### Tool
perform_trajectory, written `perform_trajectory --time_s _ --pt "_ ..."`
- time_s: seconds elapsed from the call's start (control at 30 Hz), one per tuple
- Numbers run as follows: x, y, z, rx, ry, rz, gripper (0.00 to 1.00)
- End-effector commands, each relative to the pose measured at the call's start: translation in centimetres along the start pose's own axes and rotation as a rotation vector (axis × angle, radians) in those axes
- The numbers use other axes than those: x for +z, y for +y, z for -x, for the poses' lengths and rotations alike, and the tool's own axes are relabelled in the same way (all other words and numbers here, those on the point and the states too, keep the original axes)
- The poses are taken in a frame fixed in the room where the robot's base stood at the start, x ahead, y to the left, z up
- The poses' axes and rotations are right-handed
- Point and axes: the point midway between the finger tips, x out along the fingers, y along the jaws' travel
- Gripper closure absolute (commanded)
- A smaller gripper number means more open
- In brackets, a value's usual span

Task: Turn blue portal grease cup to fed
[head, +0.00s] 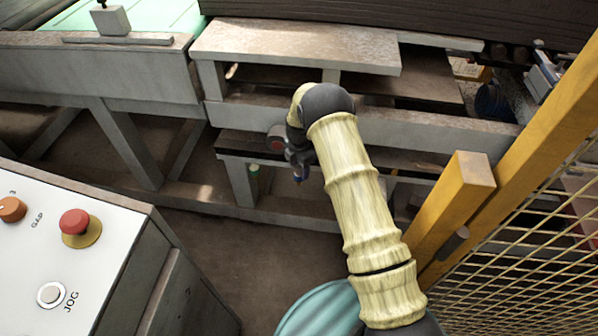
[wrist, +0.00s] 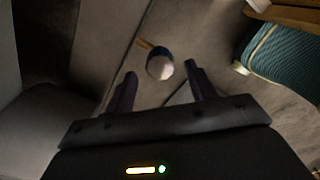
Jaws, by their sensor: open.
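The blue grease cup (wrist: 152,53) shows in the wrist view with a pale round top, a dark blue side and a small tan tab at its upper left. My gripper (wrist: 160,74) is open, its two dark fingers on the left and right of the cup with gaps visible. I cannot tell how far the fingertips are from it in depth. In the head view my gripper (head: 299,160) hangs low in front of the grey frame, with a small blue patch (head: 301,173) at its tip, probably the cup. The cup's markings cannot be read.
A grey beam (head: 370,125) runs behind my arm. A yellow post (head: 455,205) and mesh guard (head: 535,235) stand right. A control panel (head: 60,255) is at lower left. A teal ribbed object (wrist: 290,62) lies right.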

Motion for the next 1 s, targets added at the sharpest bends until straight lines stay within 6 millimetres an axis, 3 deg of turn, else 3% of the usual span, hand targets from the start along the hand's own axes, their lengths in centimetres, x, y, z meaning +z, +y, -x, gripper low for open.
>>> perform_trajectory --time_s 0.2,0.53,0.77,1.0 --pt "-0.1 0.0 -2.7 0.0 0.0 0.001 0.44" --pt "0.0 0.0 -3.2 0.0 0.0 0.001 0.44" --pt "0.0 0.0 -3.1 0.0 0.0 0.0 0.88" --pt "0.0 0.0 -3.1 0.001 0.0 -0.008 0.89"
